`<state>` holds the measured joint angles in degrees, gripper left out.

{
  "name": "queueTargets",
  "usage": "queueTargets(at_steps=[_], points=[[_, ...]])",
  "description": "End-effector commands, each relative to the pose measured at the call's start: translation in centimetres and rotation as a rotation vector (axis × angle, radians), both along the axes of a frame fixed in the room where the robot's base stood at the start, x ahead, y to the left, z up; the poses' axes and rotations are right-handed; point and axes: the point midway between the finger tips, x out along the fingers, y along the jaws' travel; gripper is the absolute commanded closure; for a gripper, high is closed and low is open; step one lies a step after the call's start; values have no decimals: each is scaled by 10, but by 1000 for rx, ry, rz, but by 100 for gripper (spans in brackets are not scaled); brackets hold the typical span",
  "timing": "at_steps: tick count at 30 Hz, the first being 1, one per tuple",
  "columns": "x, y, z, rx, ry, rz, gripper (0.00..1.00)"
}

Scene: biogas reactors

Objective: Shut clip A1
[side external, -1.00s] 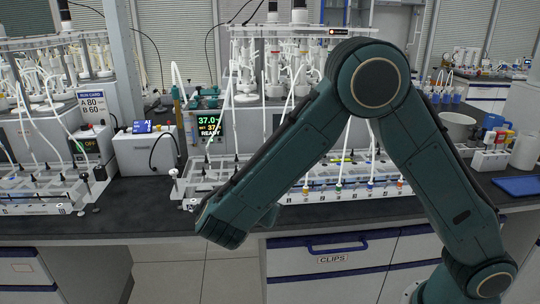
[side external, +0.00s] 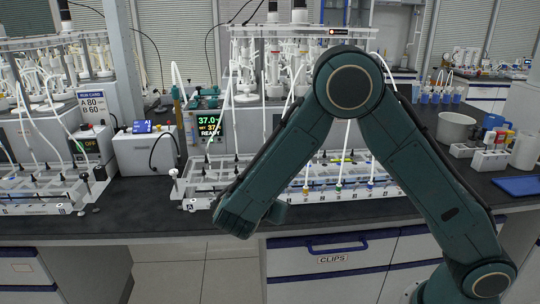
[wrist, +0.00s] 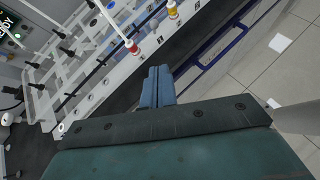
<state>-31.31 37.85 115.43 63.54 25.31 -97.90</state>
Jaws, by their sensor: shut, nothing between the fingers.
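My gripper (wrist: 157,87) shows in the wrist view as two blue fingers lying together, shut and empty. They point toward the front edge of a white rack (wrist: 93,95), apart from it as far as I can tell. The rack carries white tubes and several black clip-like pieces (wrist: 38,86). A tube with a red end (wrist: 133,48) and a yellow-red fitting (wrist: 172,12) are on its front side. I cannot tell which piece is clip A1. In the side external view the rack (side external: 190,205) stands on the bench, partly behind my arm, and my fingertips are hidden.
A drawer marked CLIPS (side external: 333,259) is shut below the bench edge. A display (side external: 208,125) reads 37.0 and READY. A second rack (side external: 40,207) and an OFF unit (side external: 92,145) stand at left. A blue tray (side external: 518,186) lies at right. The front bench strip is clear.

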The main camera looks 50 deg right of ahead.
Motion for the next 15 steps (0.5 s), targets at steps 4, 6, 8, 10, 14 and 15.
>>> queueTargets(at_steps=[4, 6, 8, 10, 14, 15], points=[[5, -20, -14, -1, 2, -3, 100], [8, -28, -20, 0, 2, -3, 100], [10, -36, -25, 0, 2, -3, 100], [12, -45, -20, 2, -1, -5, 100], [15, -58, -18, 2, -2, -4, 100], [15, -61, -17, 3, -1, -2, 100]])
